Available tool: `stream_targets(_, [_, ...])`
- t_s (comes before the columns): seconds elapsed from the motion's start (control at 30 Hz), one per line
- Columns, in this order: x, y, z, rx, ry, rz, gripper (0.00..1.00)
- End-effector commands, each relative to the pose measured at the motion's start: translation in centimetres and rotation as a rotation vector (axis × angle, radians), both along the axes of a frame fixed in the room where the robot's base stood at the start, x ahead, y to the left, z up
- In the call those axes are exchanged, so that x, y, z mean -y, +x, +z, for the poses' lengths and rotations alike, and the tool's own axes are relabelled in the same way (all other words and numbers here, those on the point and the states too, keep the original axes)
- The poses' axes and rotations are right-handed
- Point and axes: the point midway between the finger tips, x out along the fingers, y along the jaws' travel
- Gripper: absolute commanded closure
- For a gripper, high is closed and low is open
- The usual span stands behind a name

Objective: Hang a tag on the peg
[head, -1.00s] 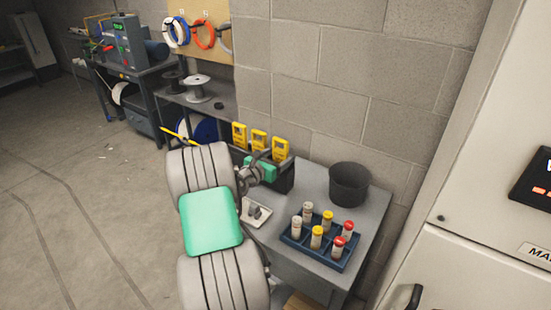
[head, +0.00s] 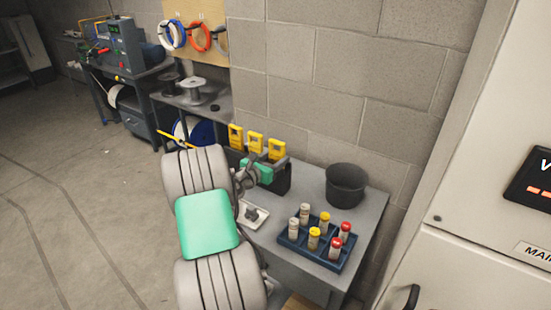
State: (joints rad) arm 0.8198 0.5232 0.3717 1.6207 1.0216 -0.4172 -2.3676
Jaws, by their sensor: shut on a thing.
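Three yellow tags stand in a row at a dark holder (head: 286,180) at the back of the grey bench: a left one (head: 235,137), a middle one (head: 255,142) and a right one (head: 276,149). My gripper (head: 272,164) reaches from behind my arm to the holder, and its end is at the right tag. It is shut on that tag, though the fingertips are small and partly hidden. The tag is upright, level with the others. I cannot make out a peg meant for tags in this view.
On the grey bench (head: 375,210) are a blue crate (head: 322,262) of capped vials, a black bin (head: 346,185) and a small white tray (head: 262,222) with a dark item. A pale cabinet (head: 480,190) stands at right. Open floor (head: 90,200) lies at left.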

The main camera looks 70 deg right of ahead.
Motion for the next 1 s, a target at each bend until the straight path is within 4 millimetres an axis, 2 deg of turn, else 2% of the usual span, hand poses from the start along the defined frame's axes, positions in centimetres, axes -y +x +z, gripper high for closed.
stream_targets(0.27, [0.0, 0.0, 0.2, 0.0, 0.0, 0.0, 0.85])
stream_targets(0.83, [0.0, 0.0, 4.2, 0.001, -0.001, 0.0, 0.85])
stream_targets(1.0, [0.0, 0.0, 4.6, 0.0, 0.0, 0.0, 0.85])
